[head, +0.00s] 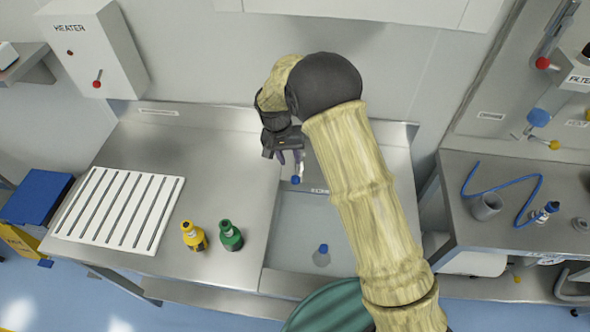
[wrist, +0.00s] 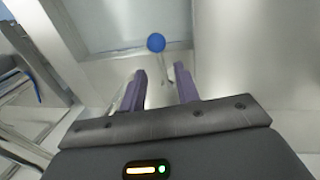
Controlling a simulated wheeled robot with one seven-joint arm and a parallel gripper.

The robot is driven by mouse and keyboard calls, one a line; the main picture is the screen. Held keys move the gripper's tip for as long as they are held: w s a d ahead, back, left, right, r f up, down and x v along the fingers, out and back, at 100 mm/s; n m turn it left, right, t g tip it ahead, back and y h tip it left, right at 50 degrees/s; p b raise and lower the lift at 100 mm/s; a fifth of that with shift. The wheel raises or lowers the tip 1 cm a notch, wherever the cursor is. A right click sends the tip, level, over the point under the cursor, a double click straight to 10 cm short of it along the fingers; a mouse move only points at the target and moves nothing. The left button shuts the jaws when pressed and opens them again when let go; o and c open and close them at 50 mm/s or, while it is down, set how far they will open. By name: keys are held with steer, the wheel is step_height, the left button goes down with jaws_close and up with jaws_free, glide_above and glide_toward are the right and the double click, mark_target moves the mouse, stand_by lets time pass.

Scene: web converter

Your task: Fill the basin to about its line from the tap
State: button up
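The basin (head: 290,225) is a grey sink set into the steel counter, partly hidden by my arm. I cannot make out a fill line or a water level in it. The tap's round blue knob (head: 296,180) is at the back of the basin, just below my gripper (head: 289,157). In the wrist view the blue knob (wrist: 156,43) sits on a thin stem beyond the fingertips. My gripper (wrist: 160,82) has its two purple fingers apart with nothing between them. I see no water running. The tap's spout is not clear.
A blue-capped clear object (head: 322,256) is in the basin. Yellow (head: 194,236) and green (head: 230,236) bottles stand left of it, beside a white slotted rack (head: 118,208). A heater box (head: 92,48) hangs at upper left. A bench with a blue hose (head: 518,218) is right.

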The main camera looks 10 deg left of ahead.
mark_target(295, 175)
steer(key=f, duration=0.2)
steer(key=d+f+p, duration=0.1)
steer(key=f, duration=0.1)
steer(key=f+p, duration=0.1)
steer(key=f, duration=0.1)
steer(key=shift+w+d+f, duration=0.15)
steer(key=shift+d+f, duration=0.2)
steer(key=shift+f, duration=0.55)
jaws_close()
